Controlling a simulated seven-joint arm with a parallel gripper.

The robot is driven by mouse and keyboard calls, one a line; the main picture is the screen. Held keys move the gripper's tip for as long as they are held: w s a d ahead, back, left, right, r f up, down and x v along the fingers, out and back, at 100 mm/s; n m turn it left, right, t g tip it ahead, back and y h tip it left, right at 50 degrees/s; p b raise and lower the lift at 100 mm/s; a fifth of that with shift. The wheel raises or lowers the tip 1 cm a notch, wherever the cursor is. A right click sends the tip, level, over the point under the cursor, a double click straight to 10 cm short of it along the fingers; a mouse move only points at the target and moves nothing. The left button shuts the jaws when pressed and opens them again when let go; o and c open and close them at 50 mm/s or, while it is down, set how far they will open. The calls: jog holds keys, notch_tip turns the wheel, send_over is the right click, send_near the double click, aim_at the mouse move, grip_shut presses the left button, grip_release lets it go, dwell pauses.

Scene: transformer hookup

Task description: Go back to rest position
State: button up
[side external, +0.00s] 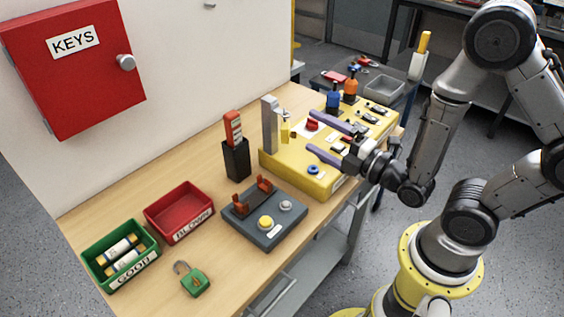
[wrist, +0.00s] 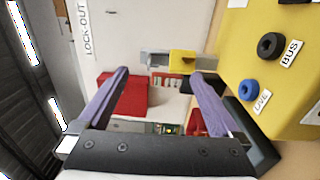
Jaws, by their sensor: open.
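My gripper (side external: 304,131) is open and empty, held over the yellow transformer panel (side external: 290,170) with its two purple fingers pointing left across it. In the wrist view the fingertips (wrist: 160,74) are spread wide, with nothing gripped between them. The yellow panel also shows at the right of the wrist view (wrist: 260,30), with a black BUS socket (wrist: 270,45) and a blue LIVE socket (wrist: 248,90). A grey upright post (side external: 270,125) with a yellow piece beside it stands at the panel's left end, just past the fingers.
A black holder (side external: 237,160) holds a red tool. A grey fixture (side external: 263,223), red bin (side external: 180,212), green bin (side external: 146,245) with fuses and green padlock (side external: 195,280) occupy the wooden table. A red key cabinet (side external: 75,75) hangs on the wall. Open floor lies right of the table.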

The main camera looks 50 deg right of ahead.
notch_tip(320, 180, up, 16)
jog(key=w+m, duration=0.3)
jog(key=m, duration=0.3)
jog(key=s+f+m+g, duration=0.4)
jog(key=s+m+g, duration=0.2)
jog(key=s, duration=0.3)
jog(key=s+f+m+g, duration=0.5)
jog(key=s+m+g, duration=0.1)
jog(key=s, duration=0.3)
jog(key=shift+s+d+g, duration=0.2)
jog(key=shift+s+g, duration=0.2)
